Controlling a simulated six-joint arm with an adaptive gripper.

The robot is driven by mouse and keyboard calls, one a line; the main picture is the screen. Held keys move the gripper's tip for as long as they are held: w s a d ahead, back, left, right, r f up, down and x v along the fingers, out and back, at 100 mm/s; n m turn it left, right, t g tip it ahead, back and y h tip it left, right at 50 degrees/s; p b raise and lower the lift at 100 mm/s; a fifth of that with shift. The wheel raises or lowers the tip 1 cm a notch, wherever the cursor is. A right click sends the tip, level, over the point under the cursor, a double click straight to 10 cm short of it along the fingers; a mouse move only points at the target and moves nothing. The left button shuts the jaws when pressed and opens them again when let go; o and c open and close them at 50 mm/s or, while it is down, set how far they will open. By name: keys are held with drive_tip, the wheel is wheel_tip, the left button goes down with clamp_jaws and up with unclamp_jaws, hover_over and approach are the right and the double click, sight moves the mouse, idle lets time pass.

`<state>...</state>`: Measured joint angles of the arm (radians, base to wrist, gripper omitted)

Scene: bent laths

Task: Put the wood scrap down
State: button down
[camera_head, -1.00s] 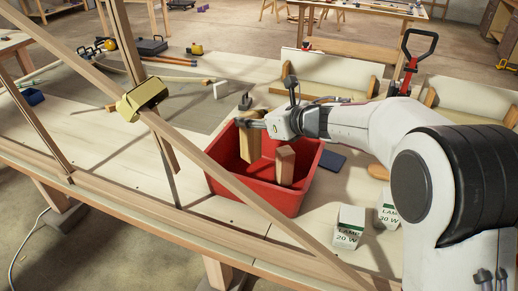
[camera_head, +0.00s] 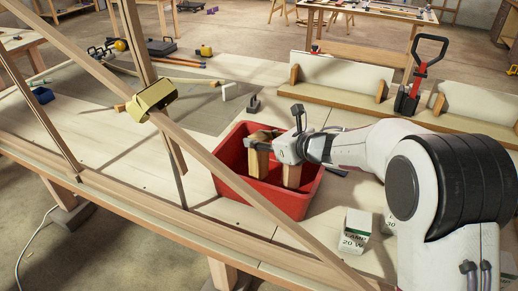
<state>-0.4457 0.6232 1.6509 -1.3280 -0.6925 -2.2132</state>
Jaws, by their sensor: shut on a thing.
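The wood scrap (camera_head: 258,160) is a short light-brown block. My gripper (camera_head: 254,143) is shut on its upper end and holds it upright inside the red bin (camera_head: 227,185). The bin's front wall and the wooden lath in front hide the bin floor, so I cannot tell whether the scrap touches it. Another wood block (camera_head: 291,175) stands upright in the bin, to the right of the held scrap and below my wrist.
A long slanted lath (camera_head: 215,160) crosses in front of the bin, with a brass-coloured clamp piece (camera_head: 153,99) on it. A lamp box (camera_head: 355,231) stands right of the bin. A black-and-red tool (camera_head: 412,90) stands behind. Bench left of the bin is mostly clear.

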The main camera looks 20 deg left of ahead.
drive_tip(key=shift+f, duration=1.85)
drive_tip(key=c, duration=1.5)
unclamp_jaws()
drive_tip(key=shift+v, duration=6.05)
